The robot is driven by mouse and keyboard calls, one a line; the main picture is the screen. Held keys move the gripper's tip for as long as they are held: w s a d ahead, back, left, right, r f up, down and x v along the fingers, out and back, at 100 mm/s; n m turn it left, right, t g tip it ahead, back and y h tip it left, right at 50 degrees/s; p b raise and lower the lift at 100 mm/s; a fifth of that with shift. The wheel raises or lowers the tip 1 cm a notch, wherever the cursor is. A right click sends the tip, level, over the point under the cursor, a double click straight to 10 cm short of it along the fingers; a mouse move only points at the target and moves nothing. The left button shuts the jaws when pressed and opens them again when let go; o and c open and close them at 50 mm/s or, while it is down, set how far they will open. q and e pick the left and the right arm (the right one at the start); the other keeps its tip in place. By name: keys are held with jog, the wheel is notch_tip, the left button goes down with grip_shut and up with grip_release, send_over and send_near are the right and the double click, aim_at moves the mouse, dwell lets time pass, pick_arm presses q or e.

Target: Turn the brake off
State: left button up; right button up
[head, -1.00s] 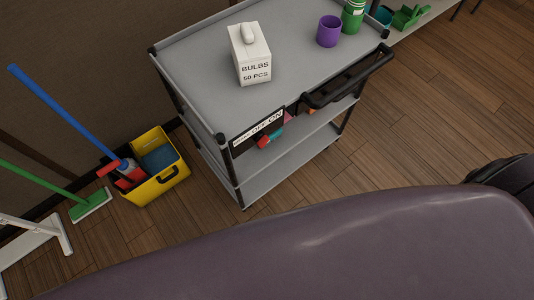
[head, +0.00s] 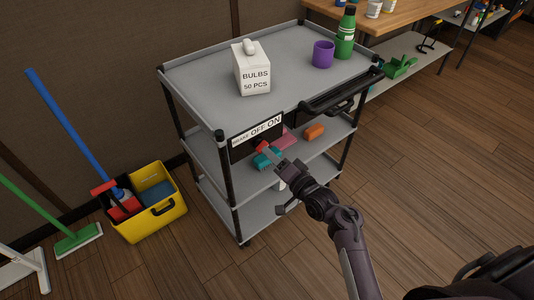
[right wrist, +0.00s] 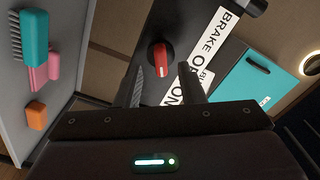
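The brake panel (head: 243,150) is a black plate at the cart's near end, with a white label (head: 257,131) reading BRAKE OFF ON. A red knob (head: 262,146) sits on it below the label. My right gripper (head: 281,164) is just in front of the panel. In the right wrist view the red knob (right wrist: 161,60) shows beyond and between the two spread fingertips (right wrist: 163,85), which look apart from it. The gripper is open and empty. One finger hides part of the label in that view. The knob's exact setting is hard to tell. My left gripper is not in view.
The grey cart (head: 205,75) carries a bulbs box (head: 253,76), a purple cup (head: 323,54) and a green bottle (head: 345,35). Its black handle (head: 342,92) sticks out right of the panel. A yellow bucket (head: 170,218) stands left.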

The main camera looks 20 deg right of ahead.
aim_at(261, 146)
jog(key=shift+x, duration=1.45)
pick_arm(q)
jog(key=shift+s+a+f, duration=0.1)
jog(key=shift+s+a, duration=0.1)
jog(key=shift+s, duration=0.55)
pick_arm(e)
grip_shut()
jog(key=shift+n, duration=0.4)
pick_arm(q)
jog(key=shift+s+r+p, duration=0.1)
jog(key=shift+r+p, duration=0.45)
pick_arm(e)
jog(key=n, duration=1.1)
